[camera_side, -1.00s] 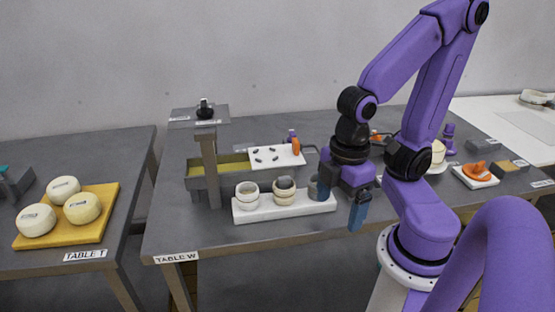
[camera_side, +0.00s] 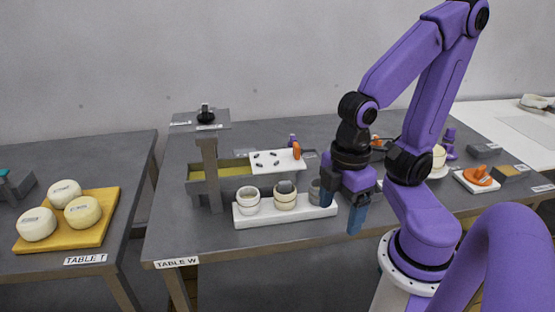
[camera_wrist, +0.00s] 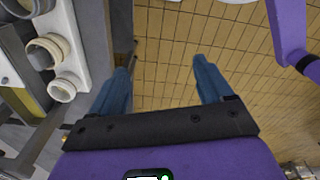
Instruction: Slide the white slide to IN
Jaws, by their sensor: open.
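A white plate with dark slots (camera_side: 268,160) and an orange knob (camera_side: 297,150) lies across the right part of a grey vat (camera_side: 200,188) in the side view. It looks like the white slide; I cannot read any IN mark. The vat shows yellow-green contents on its left. My gripper (camera_side: 340,215) points down in front of the vat and to its right, near the table's front edge, apart from the plate. In the wrist view my gripper (camera_wrist: 160,66) has its blue fingers wide apart with nothing between them, above the tiled floor.
A white rack (camera_side: 250,216) with several cups stands between the vat and the table's front edge, close to my gripper. A grey post (camera_side: 210,170) with a flat top rises at the vat's left. Table W's front left is clear.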

